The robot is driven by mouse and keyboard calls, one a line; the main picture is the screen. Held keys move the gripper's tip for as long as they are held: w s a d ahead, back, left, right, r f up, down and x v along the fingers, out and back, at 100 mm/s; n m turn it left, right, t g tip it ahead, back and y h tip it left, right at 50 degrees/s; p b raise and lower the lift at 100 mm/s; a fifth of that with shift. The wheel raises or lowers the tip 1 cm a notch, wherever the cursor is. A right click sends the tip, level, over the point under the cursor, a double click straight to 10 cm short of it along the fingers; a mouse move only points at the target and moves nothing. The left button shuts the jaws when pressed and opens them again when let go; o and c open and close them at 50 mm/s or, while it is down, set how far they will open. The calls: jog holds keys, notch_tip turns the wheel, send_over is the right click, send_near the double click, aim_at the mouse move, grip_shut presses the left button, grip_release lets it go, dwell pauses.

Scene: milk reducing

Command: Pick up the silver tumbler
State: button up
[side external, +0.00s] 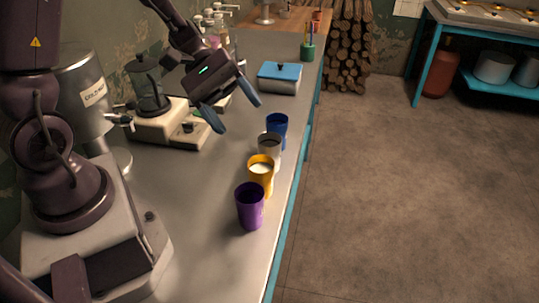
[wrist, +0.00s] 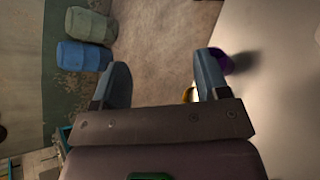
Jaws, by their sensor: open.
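The silver tumbler (side external: 269,147) stands on the metal counter in the side view, in a row between the blue tumbler (side external: 277,124) and the yellow tumbler (side external: 261,172). A purple tumbler (side external: 250,207) stands at the near end of the row. My gripper (side external: 241,118) is open and empty, raised above the counter, up and to the left of the silver tumbler in the picture. In the wrist view my gripper (wrist: 165,60) shows its two blue fingers spread apart. Parts of the purple tumbler (wrist: 219,60) and yellow tumbler (wrist: 187,95) show by the right finger. I cannot make out the silver tumbler there.
A blue-lidded box (side external: 280,77) and a green pen cup (side external: 307,51) are farther back on the counter (side external: 200,225). A cream appliance (side external: 168,124) stands left of the tumblers. The counter's blue edge runs close on their right, with open floor beyond.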

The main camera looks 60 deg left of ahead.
jog(key=w+a+f+n+t+h, duration=0.2)
jog(key=w+a+f+n+t, duration=0.1)
jog(key=w+f+n+t, duration=0.15)
jog(key=n+t+y, duration=0.7)
jog(key=n+t, duration=0.4)
jog(key=n, duration=0.4)
send_near(270, 154)
jog(key=shift+g, duration=0.25)
jog(key=w, duration=0.2)
jog(key=w+a, duration=0.1)
jog(key=shift+w+a+r, duration=0.2)
jog(key=shift+w+a, duration=0.05)
jog(key=shift+w, duration=0.15)
jog(key=shift+f, duration=0.15)
jog(key=shift+w+d, duration=0.15)
jog(key=shift+w, duration=0.2)
jog(key=x, duration=0.6)
jog(key=shift+w+d, duration=0.1)
jog(key=shift+w, duration=0.25)
jog(key=c, duration=0.6)
